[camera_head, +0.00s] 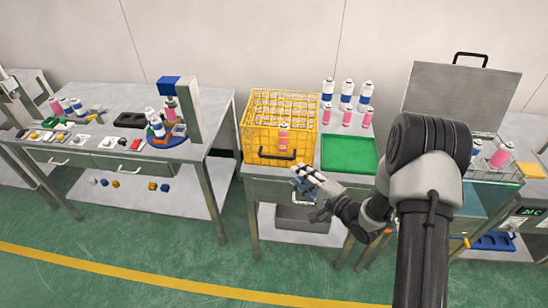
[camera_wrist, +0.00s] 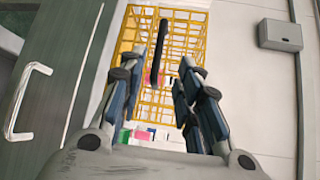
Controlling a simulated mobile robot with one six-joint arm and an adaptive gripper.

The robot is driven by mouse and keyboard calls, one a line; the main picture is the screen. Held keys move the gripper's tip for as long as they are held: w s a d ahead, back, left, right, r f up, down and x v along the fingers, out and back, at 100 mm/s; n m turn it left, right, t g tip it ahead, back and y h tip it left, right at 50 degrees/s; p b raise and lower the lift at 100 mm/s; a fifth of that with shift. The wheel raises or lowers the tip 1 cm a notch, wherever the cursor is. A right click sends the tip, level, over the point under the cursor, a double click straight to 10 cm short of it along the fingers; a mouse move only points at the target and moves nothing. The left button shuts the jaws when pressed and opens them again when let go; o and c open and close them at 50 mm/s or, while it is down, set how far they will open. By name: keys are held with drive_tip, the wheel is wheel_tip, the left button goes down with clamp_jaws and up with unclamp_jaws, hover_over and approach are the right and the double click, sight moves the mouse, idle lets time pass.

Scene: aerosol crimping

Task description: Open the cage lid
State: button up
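The yellow wire cage (camera_head: 243,130) stands on the middle bench, and its gridded lid (camera_head: 285,97) looks shut. A black handle (camera_head: 278,154) is on the cage's front side. A pink-and-white can (camera_head: 283,135) shows through the wire. My gripper (camera_head: 298,172) is open and empty, just in front of the cage and to the right of the handle. In the wrist view my gripper (camera_wrist: 164,62) has its fingers spread, with the black handle (camera_wrist: 160,45) seen between them. The yellow cage (camera_wrist: 190,22) lies behind the handle. No contact is visible.
A green tray (camera_head: 348,153) lies right of the cage, with several cans behind it. A steel box with a raised lid (camera_head: 455,95) stands farther right. A left bench (camera_head: 100,98) holds a dispenser and small parts. A grey bin (camera_head: 305,219) sits on the lower shelf.

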sight(275, 158)
drive_tip(key=b+x, duration=0.2)
drive_tip(key=x, duration=1.1)
drive_tip(key=shift+w+a+f, duration=0.1)
drive_tip(key=shift+w, duration=0.05)
drive_tip(key=shift+c, duration=0.2)
clamp_jaws()
